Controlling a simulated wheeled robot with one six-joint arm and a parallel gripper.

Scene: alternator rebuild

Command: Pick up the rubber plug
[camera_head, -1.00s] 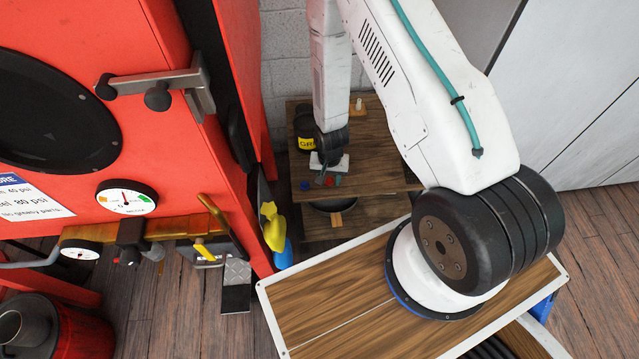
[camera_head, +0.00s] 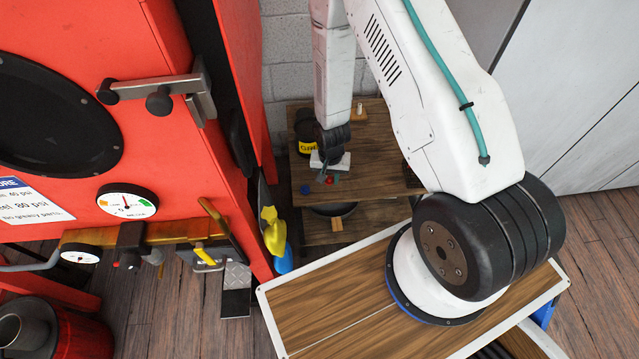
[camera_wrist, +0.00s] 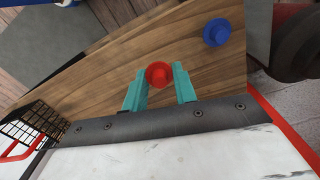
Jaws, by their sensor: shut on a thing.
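The red rubber plug (camera_wrist: 159,74), round with a raised centre, sits between the two teal fingertips of my gripper (camera_wrist: 160,85) in the wrist view. The fingers are shut on it from both sides. In the head view the plug is a small red spot (camera_head: 330,180) at my gripper (camera_head: 329,177), over the wooden shelf top (camera_head: 375,165). I cannot tell whether it touches the wood. A similar blue plug (camera_wrist: 217,32) lies apart on the wood, near its edge; it also shows in the head view (camera_head: 305,189).
A black jar with a yellow label (camera_head: 305,133) stands behind my gripper. A black wire basket (camera_wrist: 33,128) is at the wrist view's left. The red machine (camera_head: 120,60) rises left of the shelf. The wood around the gripped plug is mostly clear.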

